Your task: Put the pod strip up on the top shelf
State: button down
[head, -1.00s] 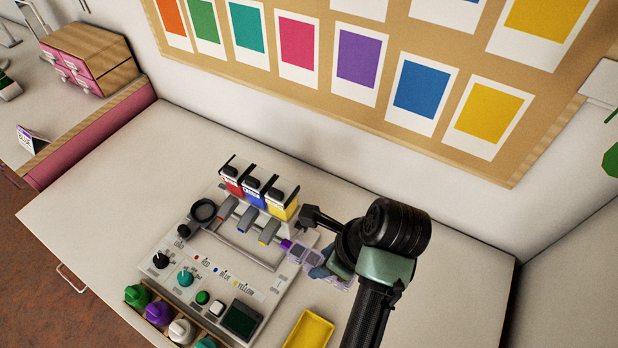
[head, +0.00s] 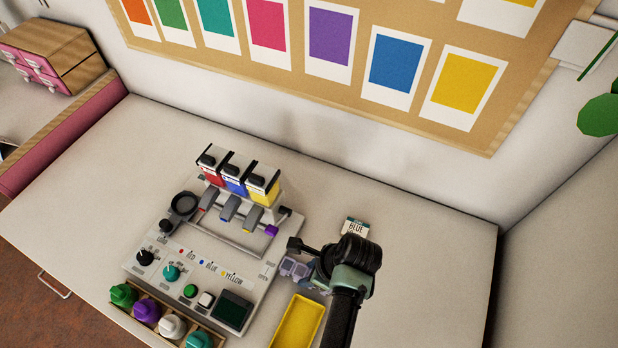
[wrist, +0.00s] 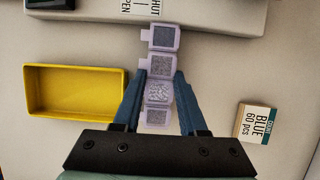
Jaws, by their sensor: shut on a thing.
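The pod strip (wrist: 159,66) is a row of small translucent lilac cups with grey contents, low above the worktop. In the wrist view my gripper (wrist: 159,74) has its two blue fingers closed on the strip's sides, with cups showing beyond and between them. In the head view the strip (head: 294,268) shows just left of my gripper (head: 315,274), beside the console's right edge; part of it is hidden by the gripper. I cannot make out a top shelf for certain in either view.
The bead console (head: 150,238) with red, blue and yellow cartridges stands left of my gripper. A yellow tray (head: 298,322) lies in front, and a small BLUE box (head: 355,227) behind. Knobs in a wooden rack (head: 190,322) line the front. The worktop's right side is clear.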

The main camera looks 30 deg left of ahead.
jog(key=shift+c, duration=2.3)
grip_release()
jog(key=shift+f, duration=0.1)
